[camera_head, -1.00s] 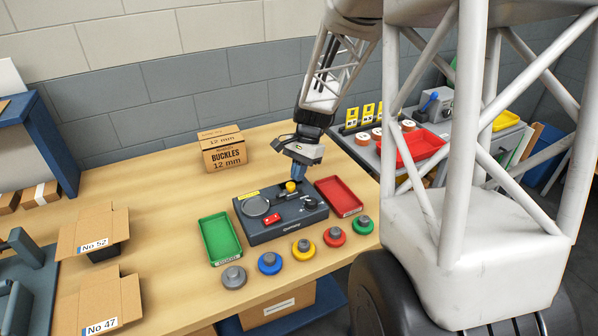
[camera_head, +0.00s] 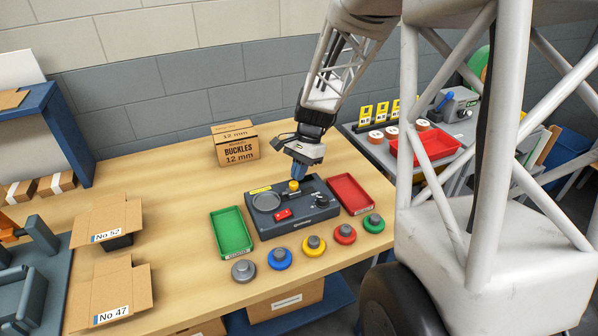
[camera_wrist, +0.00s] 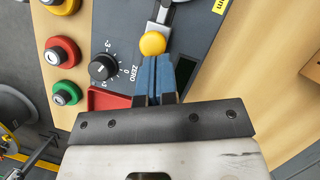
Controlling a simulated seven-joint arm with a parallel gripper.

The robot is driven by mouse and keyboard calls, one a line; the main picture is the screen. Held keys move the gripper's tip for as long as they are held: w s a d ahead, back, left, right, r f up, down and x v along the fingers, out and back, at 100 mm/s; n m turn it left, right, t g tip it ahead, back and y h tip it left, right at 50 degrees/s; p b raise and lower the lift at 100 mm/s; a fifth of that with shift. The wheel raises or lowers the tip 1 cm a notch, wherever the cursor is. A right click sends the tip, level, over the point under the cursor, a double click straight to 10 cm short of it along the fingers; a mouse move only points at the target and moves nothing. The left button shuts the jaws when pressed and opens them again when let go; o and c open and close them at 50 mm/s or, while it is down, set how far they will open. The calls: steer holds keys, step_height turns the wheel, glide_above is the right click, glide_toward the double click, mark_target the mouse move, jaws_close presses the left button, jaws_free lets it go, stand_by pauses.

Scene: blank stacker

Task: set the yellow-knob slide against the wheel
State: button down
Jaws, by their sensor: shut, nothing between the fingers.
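The slide's yellow knob (camera_head: 294,185) stands at the back of a dark grey device (camera_head: 295,225) on the bench. In the wrist view the knob (camera_wrist: 152,43) is a yellow ball, with a metal slide (camera_wrist: 161,16) beyond it. A round grey disc (camera_head: 266,202), apparently the wheel, lies on the device left of the knob. Any contact between slide and wheel is hidden. My gripper (camera_head: 294,179) is shut and empty. Its blue fingertips (camera_wrist: 157,62) are right beside the knob, touching or almost touching it.
The device carries a black dial (camera_wrist: 103,67) marked ZERO and a red piece (camera_head: 283,214). A green tray (camera_head: 232,248) and a red tray (camera_head: 350,208) flank it. Several coloured buttons, including a blue one (camera_head: 279,258), line the front. A buckles carton (camera_head: 236,146) stands behind.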

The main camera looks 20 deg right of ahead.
steer(key=shift+w+d, duration=0.15)
steer(key=shift+d, duration=0.2)
steer(key=d, duration=0.1)
steer(key=w+d, duration=0.1)
steer(key=shift+w+d, duration=0.2)
steer(key=shift+d, duration=0.15)
steer(key=v, duration=1)
steer(key=shift+r, duration=0.1)
steer(key=s+a+r+n+t+h, duration=0.1)
steer(key=s+a+r+n, duration=0.2)
steer(key=s+a, duration=0.3)
steer(key=s+a+r+n+t+h, duration=0.1)
steer(key=s+a+r+n, duration=0.25)
steer(key=s, duration=0.45)
steer(key=s+a+n+t, duration=0.1)
steer(key=s+a+n, duration=0.1)
steer(key=s, duration=0.3)
steer(key=s+a+f+n+h, duration=0.1)
steer(key=s+a+n, duration=0.1)
steer(key=s, duration=0.3)
steer(key=s+a+n+t+h, duration=0.1)
steer(key=s+a+n, duration=0.1)
steer(key=s, duration=0.4)
steer(key=shift+a+f+t, duration=0.15)
steer(key=shift+a+t, duration=0.15)
steer(key=shift+a, duration=0.05)
steer(key=shift+w, duration=0.1)
